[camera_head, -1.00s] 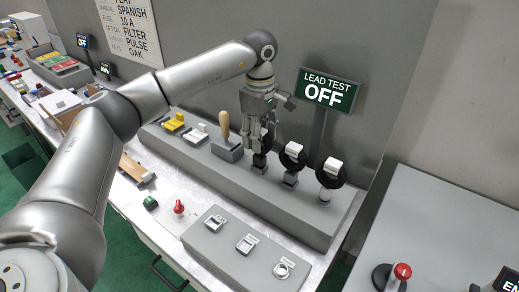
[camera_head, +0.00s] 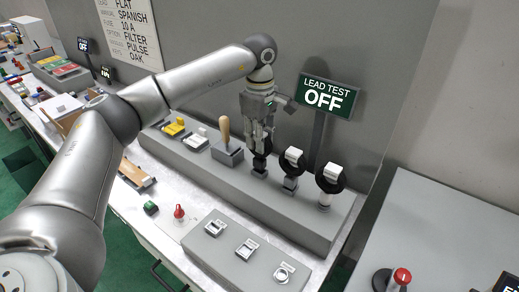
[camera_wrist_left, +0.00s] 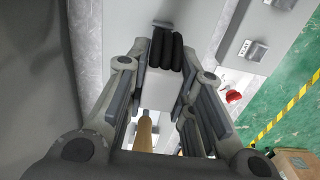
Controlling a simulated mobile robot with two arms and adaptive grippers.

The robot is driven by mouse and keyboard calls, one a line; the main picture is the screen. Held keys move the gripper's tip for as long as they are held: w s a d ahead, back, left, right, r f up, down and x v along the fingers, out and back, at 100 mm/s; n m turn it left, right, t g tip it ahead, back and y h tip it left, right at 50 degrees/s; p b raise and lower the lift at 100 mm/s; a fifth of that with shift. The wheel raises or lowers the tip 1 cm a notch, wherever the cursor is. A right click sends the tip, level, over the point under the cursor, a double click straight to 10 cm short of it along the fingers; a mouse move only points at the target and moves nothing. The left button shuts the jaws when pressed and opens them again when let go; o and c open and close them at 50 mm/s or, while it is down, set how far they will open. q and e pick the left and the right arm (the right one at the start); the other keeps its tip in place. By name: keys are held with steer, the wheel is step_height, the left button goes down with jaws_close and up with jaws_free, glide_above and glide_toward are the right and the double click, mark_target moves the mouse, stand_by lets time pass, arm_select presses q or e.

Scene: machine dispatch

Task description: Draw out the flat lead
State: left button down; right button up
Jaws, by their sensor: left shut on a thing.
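Three leads with black coils stand in a row on the long grey bench block (camera_head: 290,222). My left gripper (camera_head: 260,142) points down and is shut on the leftmost lead (camera_head: 260,166), hiding its top. In the left wrist view a pale plug body (camera_wrist_left: 166,92) sits between the fingers, with the lead's black coil (camera_wrist_left: 168,50) beyond it. The middle lead (camera_head: 292,166) and the right lead (camera_head: 328,180) stand free, with white tops. I cannot tell the plug shapes apart. My right gripper is out of view.
A wooden-handled lever (camera_head: 224,132) stands just left of the held lead. The "LEAD TEST OFF" sign (camera_head: 326,96) is behind, to the right. A lower grey switch box (camera_head: 245,250) and a red knob (camera_head: 179,212) are in front.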

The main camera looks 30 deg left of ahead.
arm_select(q)
steer(key=shift+r+p, duration=3.25)
steer(key=shift+r, duration=1.5)
